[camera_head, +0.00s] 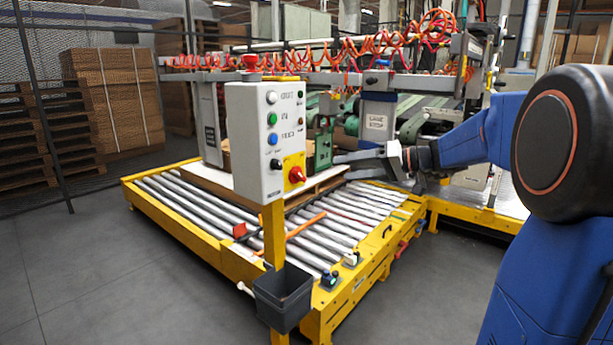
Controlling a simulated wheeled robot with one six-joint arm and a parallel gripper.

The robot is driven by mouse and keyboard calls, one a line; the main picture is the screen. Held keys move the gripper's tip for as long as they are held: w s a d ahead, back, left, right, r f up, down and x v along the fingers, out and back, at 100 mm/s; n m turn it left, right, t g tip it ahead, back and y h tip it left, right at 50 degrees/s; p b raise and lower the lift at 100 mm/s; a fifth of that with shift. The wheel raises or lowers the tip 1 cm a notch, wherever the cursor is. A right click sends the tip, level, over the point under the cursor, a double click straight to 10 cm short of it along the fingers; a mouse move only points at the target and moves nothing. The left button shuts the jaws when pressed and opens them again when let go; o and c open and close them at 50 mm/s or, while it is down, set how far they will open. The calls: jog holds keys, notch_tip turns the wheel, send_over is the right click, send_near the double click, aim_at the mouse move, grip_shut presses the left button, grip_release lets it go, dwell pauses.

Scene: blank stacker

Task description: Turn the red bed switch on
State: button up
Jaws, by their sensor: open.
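A white control box (258,138) stands on a yellow post in front of the roller bed (335,232). A red rotary switch (297,175) sits on a yellow plate at the box's lower right. A small red piece (239,230) lies by the rollers at the bed's left. Small switch-like fittings (330,280) sit on the bed's front right edge. I cannot tell which red part is the bed switch, or its on/off state. My gripper (338,164) is open and points left, to the right of the box and apart from the red rotary switch, over the bed.
A dark bin (283,297) hangs on the post below the box. An orange bar (305,226) lies across the rollers. Red coiled hoses (345,52) hang above the bed. Stacked cardboard (115,100) stands behind at left. The grey floor (90,270) at front left is clear.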

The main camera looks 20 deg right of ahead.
aim_at(299, 176)
jog(key=x, duration=1.4)
jog(key=shift+s+a, duration=0.1)
jog(key=c, duration=1.1)
